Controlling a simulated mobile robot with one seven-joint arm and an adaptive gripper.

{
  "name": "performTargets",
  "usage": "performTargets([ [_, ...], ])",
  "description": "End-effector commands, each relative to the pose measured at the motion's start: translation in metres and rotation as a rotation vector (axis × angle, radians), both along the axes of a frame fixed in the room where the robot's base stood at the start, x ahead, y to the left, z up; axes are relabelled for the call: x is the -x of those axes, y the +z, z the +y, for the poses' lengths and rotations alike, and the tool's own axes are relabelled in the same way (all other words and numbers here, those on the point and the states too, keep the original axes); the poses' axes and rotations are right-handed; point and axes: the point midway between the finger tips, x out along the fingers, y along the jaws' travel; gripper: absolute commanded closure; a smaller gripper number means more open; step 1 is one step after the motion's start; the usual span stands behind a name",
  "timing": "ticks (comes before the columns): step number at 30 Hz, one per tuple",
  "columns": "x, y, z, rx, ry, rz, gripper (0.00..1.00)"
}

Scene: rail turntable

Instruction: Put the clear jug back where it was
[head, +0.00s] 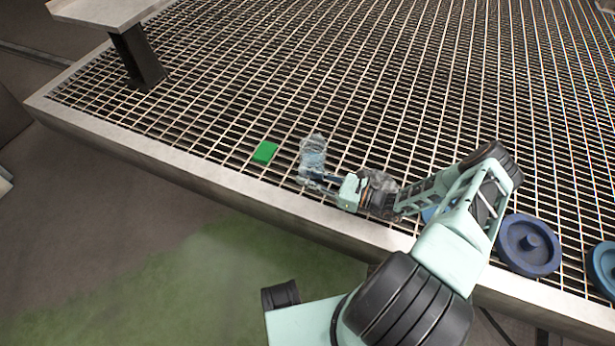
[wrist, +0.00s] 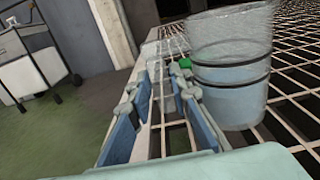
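The clear jug (head: 313,152) stands on the metal grating near its front edge, by the tips of my gripper (head: 318,181). In the wrist view a large clear, bluish vessel with dark bands (wrist: 230,85), which looks like the jug, stands upright just right of the right finger. My gripper (wrist: 163,85) is open, with a gap between its blue finger pads. I see nothing held between them. The jug's handle cannot be made out.
A green block (head: 265,152) lies on the grating left of the jug; it also shows in the wrist view (wrist: 185,62). A dark blue wheel-like disc (head: 528,246) and a lighter one (head: 603,268) lie at the right. The grating's pale rim (head: 225,190) runs along the front. The grating behind the jug is clear.

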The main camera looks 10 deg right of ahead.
Motion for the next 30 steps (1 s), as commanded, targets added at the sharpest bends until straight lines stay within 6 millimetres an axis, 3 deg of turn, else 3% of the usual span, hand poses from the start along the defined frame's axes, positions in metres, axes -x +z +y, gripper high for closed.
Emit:
performTargets([
  [3,0.0,0.001,0.0,0.0,0.0,0.0,0.67],
  [15,0.001,0.006,-0.002,0.001,-0.001,0.001,0.67],
  [30,0.059,0.005,-0.083,0.001,-0.003,0.0,0.67],
])
